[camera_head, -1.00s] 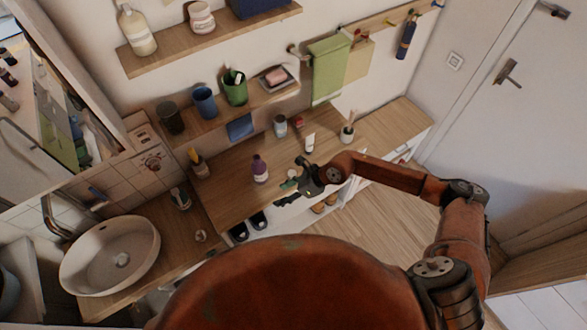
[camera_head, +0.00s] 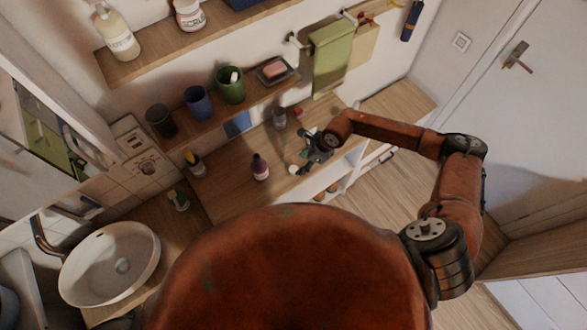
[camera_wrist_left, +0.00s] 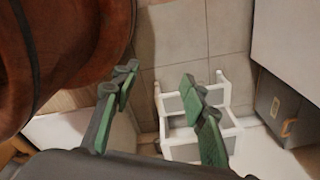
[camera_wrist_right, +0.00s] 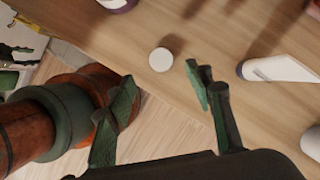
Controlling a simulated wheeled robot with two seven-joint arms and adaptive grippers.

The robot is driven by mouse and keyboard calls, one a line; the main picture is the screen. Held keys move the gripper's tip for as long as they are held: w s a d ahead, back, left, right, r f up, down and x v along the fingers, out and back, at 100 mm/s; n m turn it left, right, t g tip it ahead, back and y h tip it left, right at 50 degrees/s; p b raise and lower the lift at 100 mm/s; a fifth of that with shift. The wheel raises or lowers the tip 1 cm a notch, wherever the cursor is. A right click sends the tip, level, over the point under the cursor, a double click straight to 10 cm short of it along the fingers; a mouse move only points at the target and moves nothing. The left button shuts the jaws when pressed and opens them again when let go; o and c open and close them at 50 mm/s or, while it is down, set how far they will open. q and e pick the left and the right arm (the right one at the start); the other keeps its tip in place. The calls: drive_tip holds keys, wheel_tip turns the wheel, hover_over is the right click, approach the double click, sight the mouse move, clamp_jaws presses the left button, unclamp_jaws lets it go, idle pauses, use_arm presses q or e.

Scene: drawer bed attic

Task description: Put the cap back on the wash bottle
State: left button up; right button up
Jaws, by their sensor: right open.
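The purple wash bottle (camera_head: 260,168) stands upright on the wooden counter; part of it shows at the top edge of the right wrist view (camera_wrist_right: 118,4). A small round white cap (camera_wrist_right: 160,59) lies on the counter near its front edge, and also shows in the head view (camera_head: 293,170). My right gripper (camera_head: 308,157) is open above the counter, right of the bottle. In the right wrist view its spread fingers (camera_wrist_right: 160,80) hold nothing, and the cap appears just beyond the gap between them. My left gripper (camera_wrist_left: 157,85) is open and empty above the floor, outside the head view.
A white tube (camera_wrist_right: 280,68) lies right of the cap in the right wrist view. A clear jar (camera_head: 279,119) stands behind on the counter. A shelf (camera_head: 262,101) with cups overhangs the back. The sink (camera_head: 110,265) is left. A white stool (camera_wrist_left: 200,125) stands below my left gripper.

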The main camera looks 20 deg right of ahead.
sight(294, 169)
drive_tip(key=shift+x, duration=0.9)
drive_tip(key=p+x, duration=0.1)
drive_tip(key=x, duration=0.3)
drive_tip(key=shift+w+a+r, duration=0.1)
drive_tip(key=shift+w+a, duration=0.05)
drive_tip(key=shift+w, duration=0.05)
drive_tip(key=shift+f, duration=0.35)
drive_tip(key=shift+a+f, duration=0.1)
drive_tip(key=shift+f, duration=0.1)
use_arm(q)
drive_tip(key=shift+w+r, duration=0.45)
drive_tip(key=shift+w, duration=0.35)
drive_tip(key=shift+w+r, duration=0.45)
drive_tip(key=shift+w, duration=0.3)
use_arm(e)
drive_tip(key=c, duration=0.7)
drive_tip(key=shift+c, duration=0.2)
